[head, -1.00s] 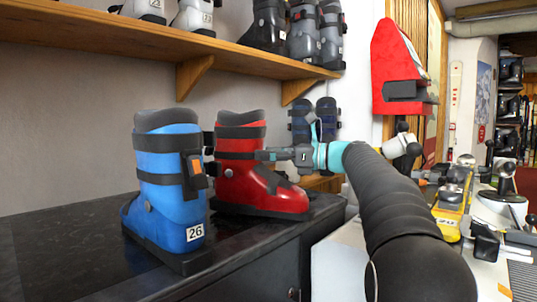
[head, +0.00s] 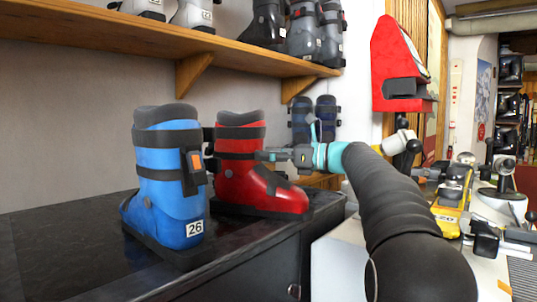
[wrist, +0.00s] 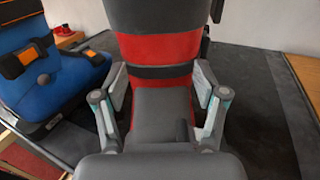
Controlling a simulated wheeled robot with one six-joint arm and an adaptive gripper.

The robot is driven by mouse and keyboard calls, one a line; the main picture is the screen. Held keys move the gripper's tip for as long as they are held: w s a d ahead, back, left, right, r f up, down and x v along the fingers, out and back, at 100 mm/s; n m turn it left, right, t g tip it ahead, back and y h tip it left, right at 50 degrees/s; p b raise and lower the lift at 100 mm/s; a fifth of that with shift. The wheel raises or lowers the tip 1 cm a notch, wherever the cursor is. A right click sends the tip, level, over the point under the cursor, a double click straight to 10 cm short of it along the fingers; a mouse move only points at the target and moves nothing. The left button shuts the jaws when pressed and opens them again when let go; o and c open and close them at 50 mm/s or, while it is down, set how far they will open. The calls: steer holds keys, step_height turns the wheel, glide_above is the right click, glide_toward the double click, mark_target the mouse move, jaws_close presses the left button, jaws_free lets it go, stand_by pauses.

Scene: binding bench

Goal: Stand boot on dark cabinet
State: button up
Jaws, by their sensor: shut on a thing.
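A red ski boot (head: 238,178) with grey-black straps is upright at the right end of the dark cabinet (head: 60,235). Its dark sole appears to rest on the cabinet top; part of the sole is hidden by the blue boot. My gripper (head: 268,156) comes from the right and is shut on the red boot at its upper cuff. In the wrist view the red boot (wrist: 172,48) is between the two fingers. A blue boot (head: 166,190) labelled 26 stands upright on the cabinet to the left and nearer; it also shows in the wrist view (wrist: 42,75).
A wooden shelf (head: 150,45) with grey and black boots runs above the cabinet. A bench with bindings and a yellow part (head: 447,215) stands at right. The cabinet top left of the blue boot is bare.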

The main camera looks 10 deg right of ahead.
steer(key=o, duration=1.9)
steer(key=shift+s, duration=0.1)
steer(key=shift+f, duration=0.15)
steer(key=shift+v, duration=3.7)
